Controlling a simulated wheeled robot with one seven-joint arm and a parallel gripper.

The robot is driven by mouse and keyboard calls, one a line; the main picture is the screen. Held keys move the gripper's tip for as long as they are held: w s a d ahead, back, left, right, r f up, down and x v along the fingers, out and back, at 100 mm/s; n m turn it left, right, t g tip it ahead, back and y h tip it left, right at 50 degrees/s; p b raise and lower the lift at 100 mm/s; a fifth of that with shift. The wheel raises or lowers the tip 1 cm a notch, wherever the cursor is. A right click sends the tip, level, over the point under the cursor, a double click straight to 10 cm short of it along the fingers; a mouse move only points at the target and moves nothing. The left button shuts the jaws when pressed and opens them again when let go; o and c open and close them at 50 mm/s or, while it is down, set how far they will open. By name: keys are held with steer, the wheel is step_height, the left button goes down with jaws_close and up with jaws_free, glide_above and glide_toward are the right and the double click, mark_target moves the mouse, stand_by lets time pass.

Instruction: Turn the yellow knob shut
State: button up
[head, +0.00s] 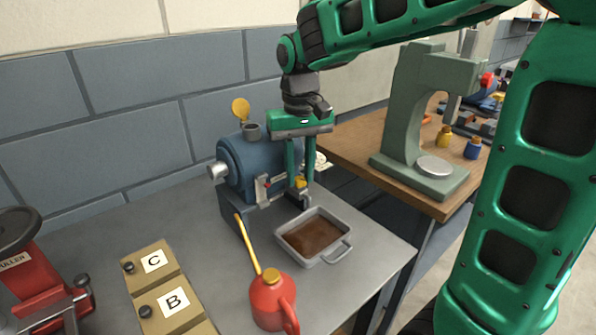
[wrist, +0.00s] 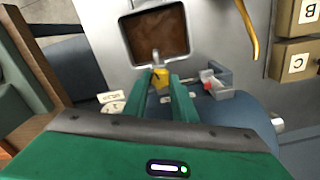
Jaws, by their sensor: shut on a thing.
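The yellow knob (head: 300,182) sits low on the front of the blue casing (head: 250,165), just behind the grey pan. My gripper (head: 299,192) reaches down to it from above, with its fingers closed around the knob. In the wrist view the yellow knob (wrist: 160,77) shows between the two green fingertips (wrist: 160,82), and a dark mark is on its face. The fingertips hide part of it in the head view. I cannot tell how far the knob is turned.
A grey pan (head: 344,247) of brown liquid stands right below the knob. A red oil can (head: 272,300) with a long yellow spout is in front. A small red-tipped lever (wrist: 208,80) is beside the knob. Boxes B (head: 195,312) and C (head: 138,262) are at left; a green press (head: 405,110) stands right.

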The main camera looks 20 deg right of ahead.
mark_target(299, 178)
steer(key=shift+w+r+m, duration=0.1)
steer(key=shift+w+m, duration=0.05)
steer(key=shift+m, duration=0.75)
steer(key=o, duration=0.8)
steer(key=shift+c, duration=0.2)
step_height(299, 178, up, 11)
steer(key=shift+f, duration=0.2)
steer(key=shift+o, duration=0.4)
